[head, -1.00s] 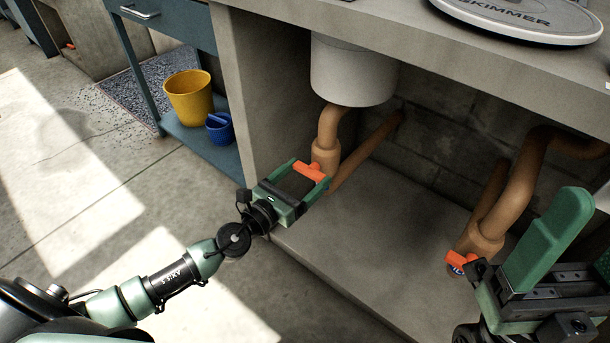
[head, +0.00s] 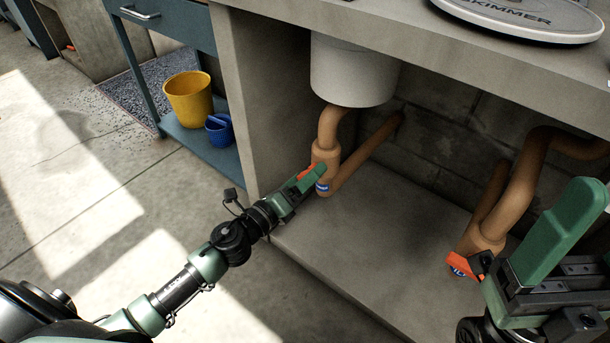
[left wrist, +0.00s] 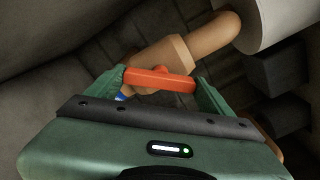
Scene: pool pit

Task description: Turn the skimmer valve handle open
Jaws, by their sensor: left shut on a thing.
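An orange valve handle (head: 307,172) sits on the left tan pipe's valve body (head: 325,160), beneath the white cylinder. My left gripper (head: 308,179) is shut on this handle, partly hiding it in the head view. In the left wrist view the orange handle (left wrist: 160,79) runs crosswise between my gripper's two green fingers (left wrist: 162,88). A blue label (head: 322,187) shows beside the fingers, too small to read. My right gripper (head: 572,235) is at the right edge, partly cut off, near a second orange handle (head: 462,265) on the right pipe.
A white cylinder (head: 350,75) hangs under the concrete counter (head: 400,35). A round lid marked SKIMMER (head: 520,15) lies on top. A concrete side wall (head: 243,110) stands left of the pipes. Yellow (head: 188,95) and blue (head: 219,129) buckets sit on a shelf farther left.

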